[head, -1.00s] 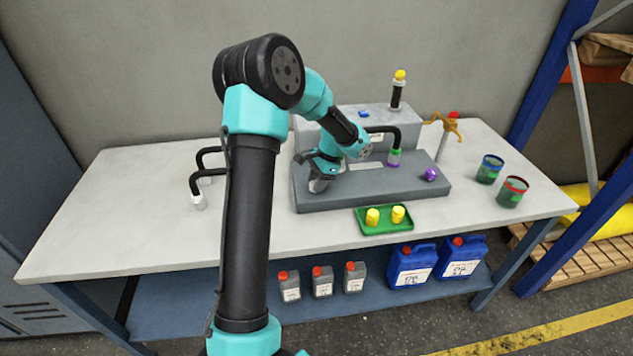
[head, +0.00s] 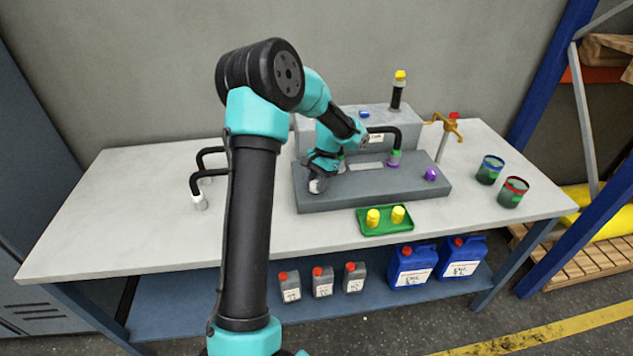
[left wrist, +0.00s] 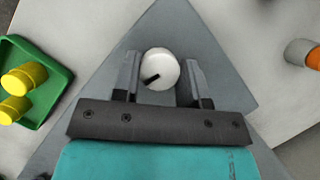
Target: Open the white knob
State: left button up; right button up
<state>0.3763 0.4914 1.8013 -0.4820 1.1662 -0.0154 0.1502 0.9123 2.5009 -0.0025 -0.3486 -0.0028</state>
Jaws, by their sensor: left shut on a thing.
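The white knob (left wrist: 160,64) shows in the left wrist view as a round white cap with a short black mark pointing to its lower left. It sits on the grey base block (head: 400,189). My left gripper (left wrist: 160,72) is shut on the knob, one finger on each side. My right gripper is in neither view.
A green tray (head: 384,231) with yellow caps stands in front of the block. Black bent pipes (head: 194,184) stand at left. A purple knob (head: 431,174) is on the block's right part. Two mesh cups (head: 513,191) stand at right. The table's front left is clear.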

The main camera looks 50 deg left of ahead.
pick_arm(q)
jog(key=o, duration=0.9)
jog(key=v, duration=1.7)
jog(key=shift+w+d+r, duration=0.1)
jog(key=shift+w+r, duration=0.05)
jog(key=shift+d, duration=0.1)
